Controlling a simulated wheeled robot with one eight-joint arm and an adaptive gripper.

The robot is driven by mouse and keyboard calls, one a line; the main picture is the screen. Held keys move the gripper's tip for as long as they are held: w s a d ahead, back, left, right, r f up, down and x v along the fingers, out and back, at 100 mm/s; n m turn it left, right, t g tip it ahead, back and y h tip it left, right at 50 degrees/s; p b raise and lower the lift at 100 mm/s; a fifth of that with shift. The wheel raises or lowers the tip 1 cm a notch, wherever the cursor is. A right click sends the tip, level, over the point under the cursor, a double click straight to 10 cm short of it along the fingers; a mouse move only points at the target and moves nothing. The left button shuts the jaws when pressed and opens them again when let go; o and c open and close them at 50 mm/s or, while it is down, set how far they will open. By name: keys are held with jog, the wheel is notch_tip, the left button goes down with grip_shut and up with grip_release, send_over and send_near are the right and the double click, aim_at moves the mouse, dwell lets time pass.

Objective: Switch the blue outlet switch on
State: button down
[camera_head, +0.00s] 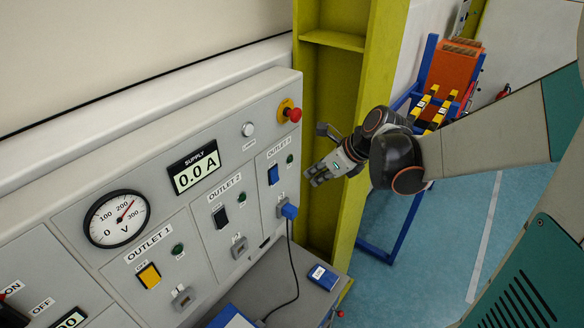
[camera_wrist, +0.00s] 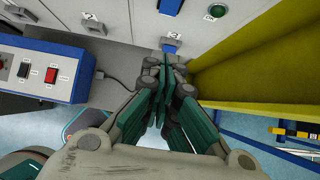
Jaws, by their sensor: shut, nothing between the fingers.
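The blue outlet switch (camera_head: 273,174) is on the grey panel under the OUTLET 3 label, beside a dark green round lamp (camera_head: 290,159). A blue plug (camera_head: 289,211) with a black cable sits in the socket below it. My gripper (camera_head: 314,178) is to the right of the blue switch, in front of the yellow-green post, apart from the switch. In the wrist view my gripper (camera_wrist: 165,78) is shut and empty, its fingertips near the blue plug (camera_wrist: 170,48).
A yellow-green post (camera_head: 375,120) stands right of the panel. The panel also has a black switch (camera_head: 220,217), a yellow switch (camera_head: 149,275) and a red emergency button (camera_head: 294,114). A blue box (camera_wrist: 45,70) with switches sits on the shelf below.

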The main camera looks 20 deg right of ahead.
aim_at(275, 176)
jog(key=w+a+r+b+x, duration=0.1)
jog(key=b+x, duration=0.5)
jog(key=x, duration=0.7)
jog(key=shift+w+r, duration=0.3)
jog(key=shift+w, duration=0.25)
jog(key=shift+a, duration=0.1)
jog(key=shift+w+a+f+t+b, duration=0.15)
jog(key=shift+w+f+t+b, duration=0.2)
jog(key=shift+b, duration=0.45)
jog(key=shift+s+r, duration=0.15)
jog(key=shift+r, duration=0.1)
